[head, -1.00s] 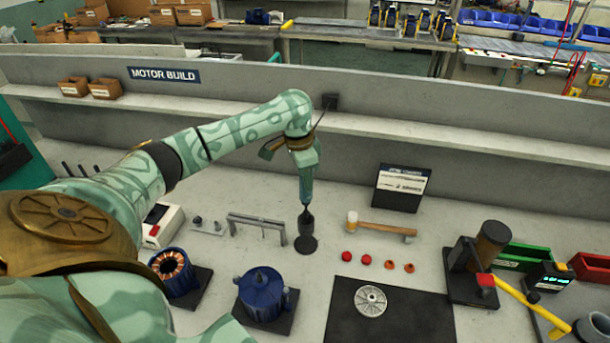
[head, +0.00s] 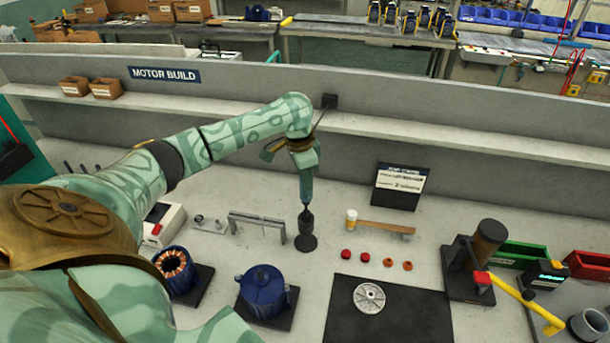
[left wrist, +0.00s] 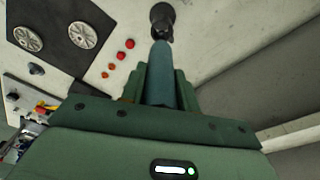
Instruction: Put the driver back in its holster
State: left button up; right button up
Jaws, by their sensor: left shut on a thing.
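My left gripper (head: 303,160) is shut on the driver, holding it upright above the bench. The driver (head: 306,188) has a slim teal body pointing down. Its lower end meets the top of the black holster (head: 306,226), a dark cup on a round base. I cannot tell how deep the driver's tip sits in it. In the left wrist view the driver (left wrist: 160,72) lies between the green fingers and lines up with the dark holster (left wrist: 162,16). My right gripper is not in view.
A grey bracket stand (head: 256,226) is left of the holster and a mallet (head: 380,226) is to its right. Blue motor housings (head: 262,292), red caps (head: 346,254) and a black mat (head: 420,320) are nearer. A sign (head: 398,188) stands behind the mallet.

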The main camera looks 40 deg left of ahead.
pick_arm(q)
jog(key=shift+f+p, duration=0.35)
jog(key=shift+f, duration=0.2)
dwell(0.7)
jog(key=shift+f, duration=0.2)
dwell(0.5)
jog(key=b, duration=0.2)
send_over(306, 215)
jog(key=shift+w+a+f, duration=0.1)
jog(key=shift+a+f, duration=0.1)
jog(key=shift+f, duration=1.2)
jog(key=shift+w+a+f, duration=0.1)
jog(key=shift+a+f, duration=0.05)
jog(key=shift+f, duration=1.25)
jog(key=shift+f+b, duration=1.2)
jog(key=shift+f, duration=1.75)
jog(key=o, duration=1.4)
